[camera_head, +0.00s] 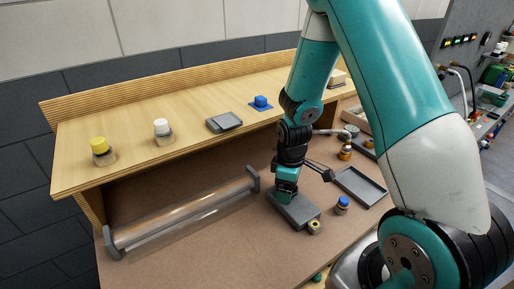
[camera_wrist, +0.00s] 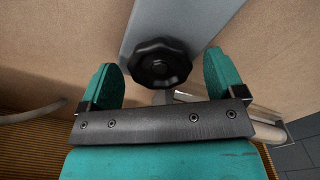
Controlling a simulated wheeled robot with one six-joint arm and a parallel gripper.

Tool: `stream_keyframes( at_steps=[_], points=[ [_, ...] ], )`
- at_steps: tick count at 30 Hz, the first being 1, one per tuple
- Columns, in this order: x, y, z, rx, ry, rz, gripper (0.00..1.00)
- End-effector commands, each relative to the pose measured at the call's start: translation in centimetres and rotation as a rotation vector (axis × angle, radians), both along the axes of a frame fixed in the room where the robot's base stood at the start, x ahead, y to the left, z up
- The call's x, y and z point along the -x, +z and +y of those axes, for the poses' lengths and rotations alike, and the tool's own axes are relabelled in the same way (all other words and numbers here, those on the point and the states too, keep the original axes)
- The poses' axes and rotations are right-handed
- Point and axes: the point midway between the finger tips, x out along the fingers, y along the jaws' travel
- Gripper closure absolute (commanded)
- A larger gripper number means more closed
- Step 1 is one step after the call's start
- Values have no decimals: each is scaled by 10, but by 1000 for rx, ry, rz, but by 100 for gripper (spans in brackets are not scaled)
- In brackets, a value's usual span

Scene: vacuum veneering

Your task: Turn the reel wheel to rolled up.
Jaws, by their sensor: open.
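A black lobed wheel (camera_wrist: 160,62) shows in the wrist view, in front of a grey strip-like surface. My gripper (camera_wrist: 163,78) is open, with one teal finger on each side of the wheel and a visible gap on both sides. In the head view my gripper (camera_head: 285,196) points down over a grey box (camera_head: 297,212) on the brown bench; the wheel is hidden there. A long roll with clear film (camera_head: 185,213) lies between two grey end brackets to the left of my gripper. I cannot tell whether the wheel belongs to this roll or the box.
A blue-capped jar (camera_head: 342,204) and a dark shallow tray (camera_head: 360,186) stand right of the box. Bench in front of the roll is clear.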

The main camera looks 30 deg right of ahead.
Motion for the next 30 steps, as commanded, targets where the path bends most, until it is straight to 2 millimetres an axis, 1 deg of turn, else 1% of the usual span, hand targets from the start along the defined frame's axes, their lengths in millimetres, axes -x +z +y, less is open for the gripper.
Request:
stream_keyframes(
  at_steps=[3, 11, 12, 30],
  points=[
    [0, 0, 0, 0, 172, 0, 12],
    [0, 1, 0, 0, 556, 0, 12],
    [-2, 13, 0, 4, 545, -7, 12],
    [-1, 140, 0, 4, 540, -7, 12]
  ],
)
